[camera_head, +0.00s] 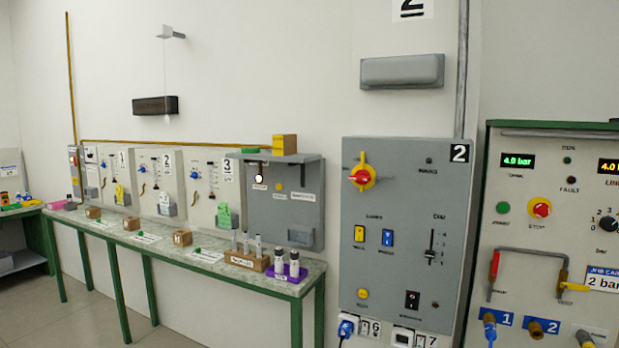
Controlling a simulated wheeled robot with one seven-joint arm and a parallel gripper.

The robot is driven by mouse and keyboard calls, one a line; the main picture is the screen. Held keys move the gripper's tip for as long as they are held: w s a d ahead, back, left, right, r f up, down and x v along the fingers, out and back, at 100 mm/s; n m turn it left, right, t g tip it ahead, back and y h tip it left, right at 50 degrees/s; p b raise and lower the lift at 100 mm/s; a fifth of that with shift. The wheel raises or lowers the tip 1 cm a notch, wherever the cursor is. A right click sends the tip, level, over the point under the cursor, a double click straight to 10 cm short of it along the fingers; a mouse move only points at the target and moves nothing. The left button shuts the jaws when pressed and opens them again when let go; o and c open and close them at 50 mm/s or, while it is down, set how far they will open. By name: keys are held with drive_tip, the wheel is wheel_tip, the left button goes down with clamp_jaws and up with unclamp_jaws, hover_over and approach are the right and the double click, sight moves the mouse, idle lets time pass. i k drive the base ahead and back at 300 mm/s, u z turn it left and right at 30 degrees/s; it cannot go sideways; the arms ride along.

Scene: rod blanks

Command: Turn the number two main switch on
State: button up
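The yellow piece reaches up above the knob. The small lettering around it is too blurred to read, so I cannot tell its marked position. My gripper is not in view.
At right stands a pressure panel (545,170) with a red stop knob and hoses. At left, a green-legged bench (150,245) holds rods, wooden blocks and numbered panels.

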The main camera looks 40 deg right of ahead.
sight(362, 177)
drive_tip(key=i, duration=1.1)
drive_tip(key=z, duration=0.2)
